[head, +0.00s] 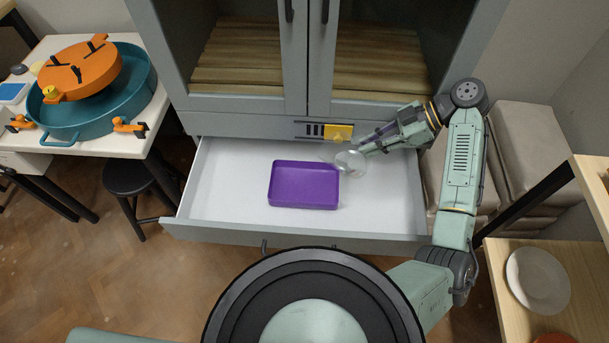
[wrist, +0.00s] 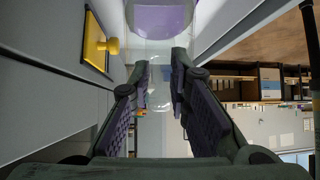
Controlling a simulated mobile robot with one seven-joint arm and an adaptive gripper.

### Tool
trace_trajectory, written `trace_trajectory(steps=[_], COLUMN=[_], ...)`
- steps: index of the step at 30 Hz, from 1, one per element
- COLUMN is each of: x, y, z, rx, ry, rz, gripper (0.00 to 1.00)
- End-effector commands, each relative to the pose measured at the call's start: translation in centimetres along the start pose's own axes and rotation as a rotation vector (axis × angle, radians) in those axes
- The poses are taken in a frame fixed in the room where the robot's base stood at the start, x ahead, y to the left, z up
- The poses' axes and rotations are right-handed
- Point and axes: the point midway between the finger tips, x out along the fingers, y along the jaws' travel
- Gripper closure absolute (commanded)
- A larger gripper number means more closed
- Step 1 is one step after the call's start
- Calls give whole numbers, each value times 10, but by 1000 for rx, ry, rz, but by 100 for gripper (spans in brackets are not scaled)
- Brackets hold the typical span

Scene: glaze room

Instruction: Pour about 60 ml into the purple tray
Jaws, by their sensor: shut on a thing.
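The purple tray (head: 303,187) lies in the open white drawer, near its middle. It also shows at the top of the wrist view (wrist: 160,20), partly seen through clear glass. My gripper (head: 362,150) is above the right part of the drawer, to the right of the tray. It is shut on a clear glass vessel (head: 350,163), which is tilted toward the tray. In the wrist view the glass (wrist: 158,55) sits between the two fingers. I cannot make out any liquid in it or in the tray.
The open drawer (head: 228,195) sits under a grey cabinet with a yellow knob (head: 338,132) on its front panel. A table with a teal basin (head: 135,110) stands at left, a black stool (head: 130,178) below it. A shelf with a white plate (head: 538,279) is at right.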

Motion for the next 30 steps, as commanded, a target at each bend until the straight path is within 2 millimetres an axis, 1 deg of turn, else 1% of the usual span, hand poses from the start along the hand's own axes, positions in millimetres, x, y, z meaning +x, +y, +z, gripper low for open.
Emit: trace_trajectory(steps=[1,5,7,9,18,30], x=[20,37,33,33,40,43], y=[0,0,0,0,0,0], z=[19,31,22,17,11,6], rx=[1,1,1,0,5,7], ry=[-30,-114,-162,-206,-322,-390], rz=[-3,-1,-1,2,1,2], gripper=[100,100,100,100,100,100])
